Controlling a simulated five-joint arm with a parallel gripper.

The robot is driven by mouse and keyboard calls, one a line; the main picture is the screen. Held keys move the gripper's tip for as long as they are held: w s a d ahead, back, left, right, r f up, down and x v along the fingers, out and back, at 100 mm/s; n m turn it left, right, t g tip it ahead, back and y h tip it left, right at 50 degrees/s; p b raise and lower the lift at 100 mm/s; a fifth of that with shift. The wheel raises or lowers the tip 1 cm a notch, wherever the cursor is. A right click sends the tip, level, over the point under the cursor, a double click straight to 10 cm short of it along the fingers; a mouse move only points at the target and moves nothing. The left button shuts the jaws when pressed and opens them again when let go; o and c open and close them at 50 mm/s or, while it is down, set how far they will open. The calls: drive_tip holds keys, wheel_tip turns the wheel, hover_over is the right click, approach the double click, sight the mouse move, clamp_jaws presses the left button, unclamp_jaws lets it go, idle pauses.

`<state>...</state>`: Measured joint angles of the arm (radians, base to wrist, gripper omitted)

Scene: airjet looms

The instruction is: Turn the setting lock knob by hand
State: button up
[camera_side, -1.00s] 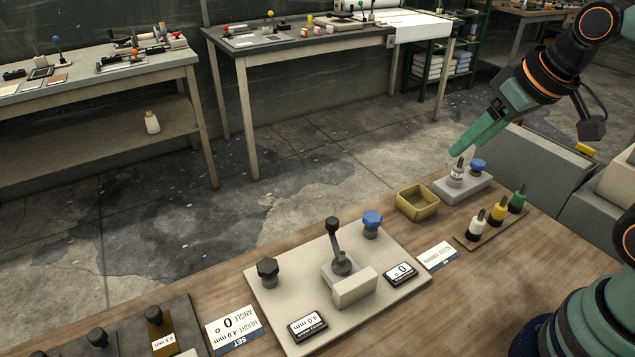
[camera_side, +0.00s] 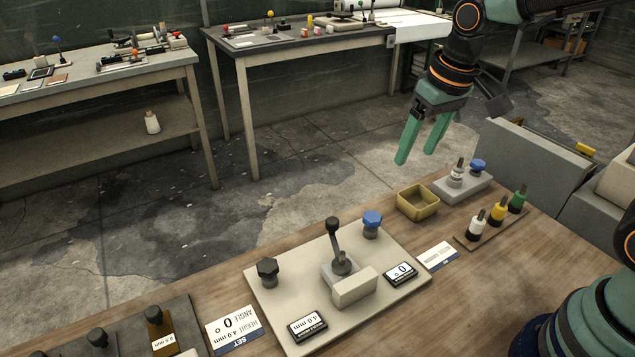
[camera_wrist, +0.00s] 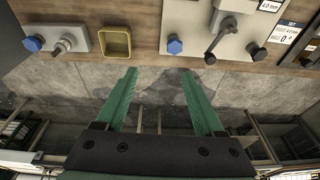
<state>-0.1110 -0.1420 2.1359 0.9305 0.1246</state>
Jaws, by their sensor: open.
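On the pale setting plate (camera_side: 300,260) stand a blue faceted knob (camera_side: 372,222), a black faceted knob (camera_side: 267,270) and a lever (camera_side: 337,250) with a black grip. I cannot tell which is the setting lock knob. In the wrist view the blue knob (camera_wrist: 174,46), the lever's black end (camera_wrist: 210,58) and the black knob (camera_wrist: 257,52) show at the upper right. My gripper (camera_side: 416,158) is open and empty. It hangs in the air above and behind the bench, apart from every knob. Its green fingers (camera_wrist: 158,72) point toward the bench edge, with the blue knob near the right finger.
A yellow tray (camera_side: 417,212) sits right of the plate. Beyond it, a grey block (camera_side: 453,190) carries a second blue knob (camera_side: 478,165) and a metal fitting. A rack (camera_side: 490,230) holds several coloured bottles. Displays read 4.0 mm and 0°. A setting card (camera_side: 233,329) lies at left.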

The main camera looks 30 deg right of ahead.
sight(372, 218)
drive_tip(key=w+a+f, duration=0.1)
drive_tip(key=f, duration=0.1)
drive_tip(key=w+a+f+g, duration=0.1)
drive_tip(key=w+f, duration=0.1)
drive_tip(key=f, duration=0.1)
drive_tip(key=w+a+f+g, duration=0.1)
drive_tip(key=a+f, duration=0.1)
drive_tip(key=f, duration=0.1)
drive_tip(key=shift+w+f, duration=0.15)
drive_tip(key=shift+f, duration=3.9)
drive_tip(key=c, duration=1)
